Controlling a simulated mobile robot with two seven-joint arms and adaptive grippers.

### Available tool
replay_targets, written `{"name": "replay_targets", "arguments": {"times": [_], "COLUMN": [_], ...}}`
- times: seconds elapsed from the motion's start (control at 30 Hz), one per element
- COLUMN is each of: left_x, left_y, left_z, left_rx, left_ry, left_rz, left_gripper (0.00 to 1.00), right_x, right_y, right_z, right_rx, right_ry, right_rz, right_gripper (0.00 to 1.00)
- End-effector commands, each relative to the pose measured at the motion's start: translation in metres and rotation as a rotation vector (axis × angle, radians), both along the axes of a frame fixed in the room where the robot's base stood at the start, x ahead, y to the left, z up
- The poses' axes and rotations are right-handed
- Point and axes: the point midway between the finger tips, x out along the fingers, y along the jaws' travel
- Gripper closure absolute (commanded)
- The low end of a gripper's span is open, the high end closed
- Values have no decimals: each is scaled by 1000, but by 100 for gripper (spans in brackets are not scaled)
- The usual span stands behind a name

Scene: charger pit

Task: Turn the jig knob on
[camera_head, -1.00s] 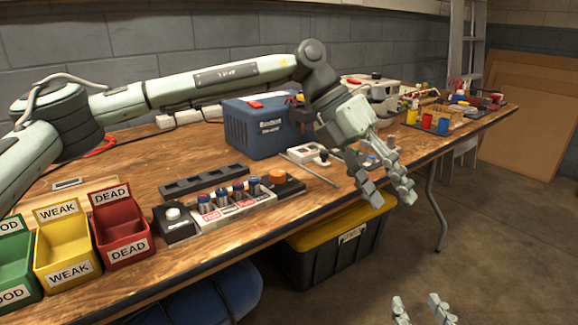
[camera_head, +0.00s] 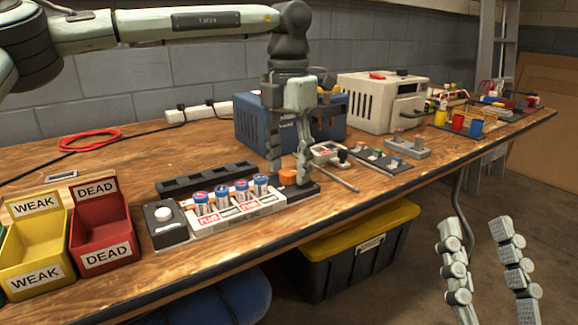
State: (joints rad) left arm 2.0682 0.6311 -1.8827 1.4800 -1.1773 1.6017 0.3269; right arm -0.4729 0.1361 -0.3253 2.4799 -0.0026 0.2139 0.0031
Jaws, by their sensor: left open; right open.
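The jig (camera_head: 212,222) is a long tray near the table's front edge, holding several batteries (camera_head: 240,189) upright behind red and white labels. A white round button (camera_head: 163,213) on a black block is at its left end. The orange knob (camera_head: 289,177) is on the dark right end of the jig. My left gripper (camera_head: 289,172) points down at the knob, open, with one finger on each side of it. Whether the fingers touch the knob I cannot tell. My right gripper (camera_head: 489,290) is open and empty at the lower right, off the table.
Yellow WEAK (camera_head: 36,238) and red DEAD (camera_head: 103,218) bins stand at left. A blue box (camera_head: 252,128) and a cream machine (camera_head: 374,104) stand behind the jig. A thin rod (camera_head: 341,180) lies just right of the knob. A yellow-lidded bin (camera_head: 348,246) is below the table.

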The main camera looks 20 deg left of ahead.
Motion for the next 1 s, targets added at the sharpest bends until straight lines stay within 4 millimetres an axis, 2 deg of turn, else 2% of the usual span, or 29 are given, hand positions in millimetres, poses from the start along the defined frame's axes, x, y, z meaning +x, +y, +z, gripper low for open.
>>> {"name": "replay_targets", "arguments": {"times": [0.27, 0.7, 1.0], "left_x": [0, 0, 0], "left_y": [0, 0, 0], "left_z": [-3, -2, -1], "left_rx": [0, 0, 1], "left_ry": [0, 0, 1], "left_rz": [0, -1, -43], "left_gripper": [50, 100, 100], "right_x": [-1, 0, 3], "right_y": [-1, -1, 1], "right_z": [1, 1, -1], "right_rx": [2, 2, -9], "right_ry": [-8, -6, 25], "right_rz": [-1, -2, 1], "right_gripper": [57, 57, 57]}}
